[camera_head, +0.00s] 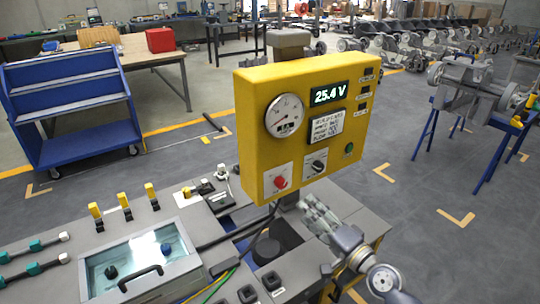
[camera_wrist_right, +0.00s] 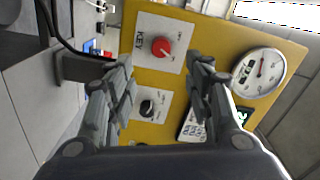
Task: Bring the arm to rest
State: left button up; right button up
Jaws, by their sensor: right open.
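My right gripper (camera_head: 314,208) is below the lower edge of the yellow panel box (camera_head: 250,92) in the head view, with its arm coming in from the lower right. In the right wrist view the same gripper (camera_wrist_right: 160,72) is open, with nothing between its fingers. Beyond the fingers are a red knob (camera_wrist_right: 161,47) and a black knob (camera_wrist_right: 147,108) on the panel face; neither is gripped. The panel also has a round gauge (camera_head: 284,115) and a display reading 25.4 V (camera_head: 329,94). My left gripper is in neither view.
A grey bench (camera_head: 55,238) with a glass-lidded case (camera_head: 190,262), yellow-topped plugs and cables lies below and left of the panel. A blue cart (camera_head: 75,125) stands behind left. Blue trestles (camera_head: 425,130) hold a chassis part at right. Open floor (camera_head: 440,255) lies right of the bench.

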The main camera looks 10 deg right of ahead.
jog(key=s+a+f+n+g+y, duration=0.1)
jog(key=s+a+f+n+g, duration=0.65)
jog(key=s+a+f, duration=0.35)
jog(key=s+d+f+n+g+h, duration=0.3)
jog(key=s+d, duration=0.1)
jog(key=s, duration=0.5)
jog(key=s+d+f+n+g+h, duration=0.2)
jog(key=s+d+g+h, duration=0.15)
jog(key=s, duration=0.65)
notch_tip(320, 180, down, 26)
jog(key=s, duration=0.2)
jog(key=s+d+f+g, duration=0.2)
jog(key=s+d+f, duration=0.1)
jog(key=s+f, duration=1.3)
jog(key=shift+s+f+n+h, duration=0.25)
jog(key=shift+s+n+h, duration=0.1)
jog(key=shift+s, duration=0.15)
jog(key=shift+d, duration=0.1)
